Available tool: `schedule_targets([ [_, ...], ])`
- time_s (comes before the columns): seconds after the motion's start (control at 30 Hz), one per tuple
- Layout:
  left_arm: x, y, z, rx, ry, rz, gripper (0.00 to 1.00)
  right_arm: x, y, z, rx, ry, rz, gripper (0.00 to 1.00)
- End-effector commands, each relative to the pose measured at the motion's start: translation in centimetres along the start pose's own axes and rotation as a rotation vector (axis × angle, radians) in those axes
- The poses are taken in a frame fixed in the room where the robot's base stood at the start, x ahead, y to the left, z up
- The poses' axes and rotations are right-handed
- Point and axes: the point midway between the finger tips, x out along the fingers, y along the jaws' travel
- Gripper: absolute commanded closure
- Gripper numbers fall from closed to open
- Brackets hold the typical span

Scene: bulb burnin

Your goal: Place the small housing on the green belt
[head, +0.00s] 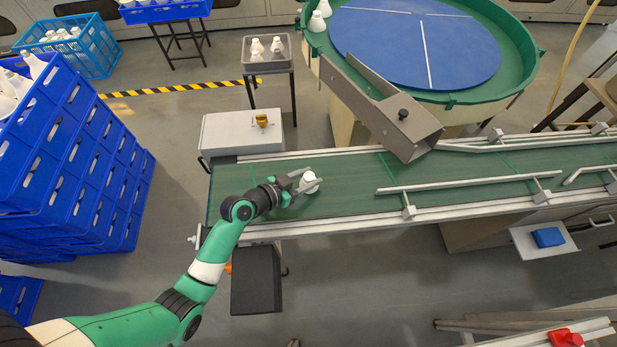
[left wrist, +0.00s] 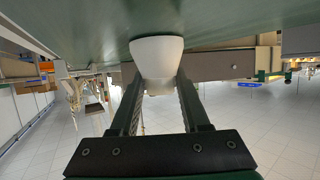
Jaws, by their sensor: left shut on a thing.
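The small white housing (head: 310,182) is at the left part of the green belt (head: 350,188), between the fingers of my left gripper (head: 300,183). In the left wrist view the white housing (left wrist: 157,60) sits between both fingers (left wrist: 158,85), its wide end against or very close to the green belt surface (left wrist: 215,25). I cannot tell whether it fully rests on the belt. My left gripper is shut on it. My right gripper is not in view.
A guide rail (head: 470,184) crosses the belt to the right, and a grey chute (head: 395,120) from the blue-topped round table (head: 410,40) ends above the belt. Stacked blue crates (head: 75,160) stand at left. A grey tray (head: 268,53) holds several white housings. The belt's left end is clear.

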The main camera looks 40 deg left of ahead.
Motion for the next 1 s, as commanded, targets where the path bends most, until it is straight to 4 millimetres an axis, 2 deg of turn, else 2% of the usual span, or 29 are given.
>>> schedule_targets([
  [0.07, 0.2, 0.0, 0.4, 0.0, 0.0, 0.0, 1.0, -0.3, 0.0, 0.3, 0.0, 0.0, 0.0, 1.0],
  [0.1, 0.1, 0.0, 0.2, 0.0, 0.0, 0.0, 0.47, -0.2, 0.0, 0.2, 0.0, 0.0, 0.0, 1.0],
  [0.23, 0.1, 0.0, 0.2, 0.0, 0.0, 0.0, 0.23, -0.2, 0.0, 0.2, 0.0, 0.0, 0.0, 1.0],
  [0.53, 0.0, 0.0, 0.1, 0.0, 0.0, 0.0, 0.23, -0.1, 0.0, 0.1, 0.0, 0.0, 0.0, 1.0],
  [0.63, -0.6, 0.0, -0.2, -0.001, -0.001, -0.001, 0.23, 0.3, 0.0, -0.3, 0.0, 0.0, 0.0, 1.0],
  [0.77, -3.0, -0.1, -0.3, -0.002, -0.001, -0.002, 0.23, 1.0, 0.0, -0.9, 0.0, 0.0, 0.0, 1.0],
  [1.0, -8.9, -0.1, -0.2, -0.003, -0.001, -0.004, 0.23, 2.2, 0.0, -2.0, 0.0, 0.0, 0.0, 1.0],
])
